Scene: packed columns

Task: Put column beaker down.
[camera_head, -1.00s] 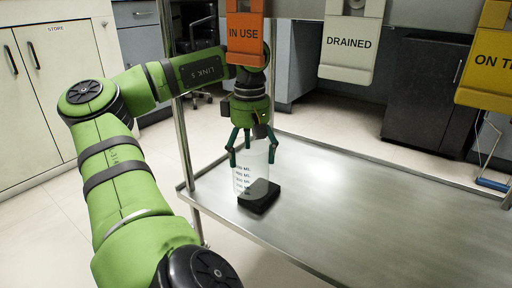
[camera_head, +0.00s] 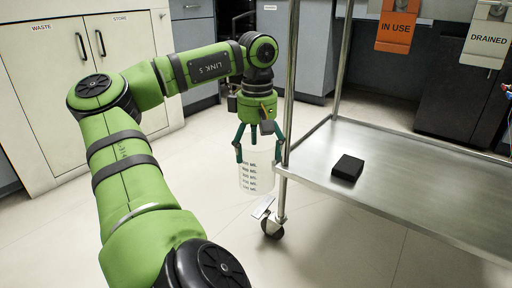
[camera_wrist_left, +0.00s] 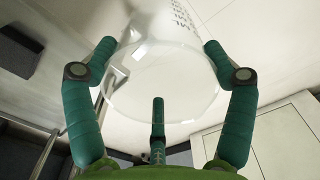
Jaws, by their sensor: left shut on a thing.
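The column beaker (camera_head: 257,172) is a clear vessel with dark volume marks. It hangs upright in my left gripper (camera_head: 261,157), over the floor just left of the cart's near-left corner. In the left wrist view, the fingers of the left gripper (camera_wrist_left: 160,75) close around the beaker's wall (camera_wrist_left: 160,25), and its round rim faces the camera. The left gripper is shut on the beaker. Whether the beaker touches the cart post cannot be told. My right gripper is not in view.
A metal cart shelf (camera_head: 400,195) holds a black block (camera_head: 347,167); the rest of its visible top is bare. A cart post (camera_head: 289,90) and a caster (camera_head: 272,228) stand beside the beaker. Cabinets labelled WASTE and STORE (camera_head: 85,85) stand at left. Orange IN USE (camera_head: 396,25) and DRAINED (camera_head: 487,45) signs hang above.

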